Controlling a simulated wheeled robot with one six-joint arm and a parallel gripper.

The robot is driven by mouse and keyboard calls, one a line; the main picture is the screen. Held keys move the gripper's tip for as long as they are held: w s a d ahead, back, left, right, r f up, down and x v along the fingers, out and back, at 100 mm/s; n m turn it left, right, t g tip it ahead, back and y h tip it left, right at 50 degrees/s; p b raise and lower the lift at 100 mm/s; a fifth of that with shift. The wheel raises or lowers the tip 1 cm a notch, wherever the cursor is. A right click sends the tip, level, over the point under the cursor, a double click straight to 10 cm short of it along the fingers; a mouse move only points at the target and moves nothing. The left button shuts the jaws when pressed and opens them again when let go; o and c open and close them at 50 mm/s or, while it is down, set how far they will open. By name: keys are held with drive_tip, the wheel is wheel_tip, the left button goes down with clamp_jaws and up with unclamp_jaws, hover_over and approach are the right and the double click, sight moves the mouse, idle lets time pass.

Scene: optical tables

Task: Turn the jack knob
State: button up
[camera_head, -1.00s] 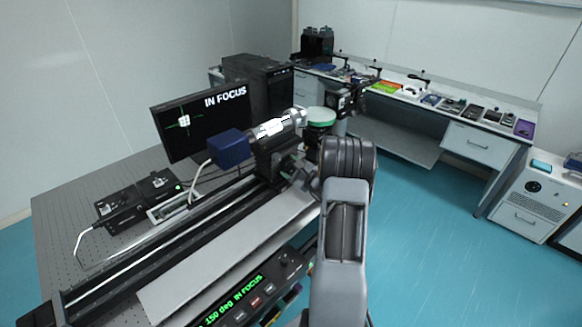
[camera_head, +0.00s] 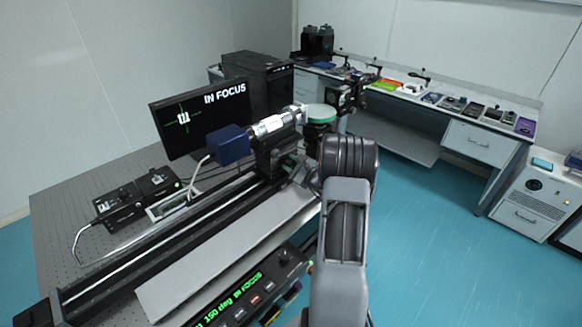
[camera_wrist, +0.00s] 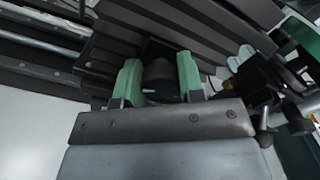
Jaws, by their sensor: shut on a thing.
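The jack knob (camera_wrist: 161,82) is a dark round knob, seen in the wrist view between two green fingertips. My gripper (camera_wrist: 158,76) is shut on it, one finger on each side. In the head view my own arm hides the knob and most of the gripper. A silver lens barrel with a blue camera (camera_head: 230,145) sits on a black mount (camera_head: 275,155) above the rail. The monitor (camera_head: 199,117) behind reads "IN FOCUS" and shows a white pattern with green cross lines. The controller display (camera_head: 232,297) in front reads "150 deg IN FOCUS".
A long black rail (camera_head: 150,240) runs across the perforated optical table (camera_head: 60,205). Small black boxes (camera_head: 120,205) and a cable lie on the left. A round, green-topped part (camera_head: 319,113) stands just beyond my arm. Open blue floor (camera_head: 440,230) lies to the right.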

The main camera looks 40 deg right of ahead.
drive_tip(key=o, duration=0.9)
drive_tip(key=shift+s, duration=0.1)
drive_tip(key=s+b, duration=0.1)
drive_tip(key=s, duration=0.3)
drive_tip(key=s+d+b, duration=0.1)
drive_tip(key=s, duration=0.4)
drive_tip(key=s+d+b, duration=0.1)
drive_tip(key=s, duration=0.3)
drive_tip(key=shift+s+d+b, duration=0.15)
drive_tip(key=shift+s+b, duration=0.05)
drive_tip(key=shift+b, duration=0.15)
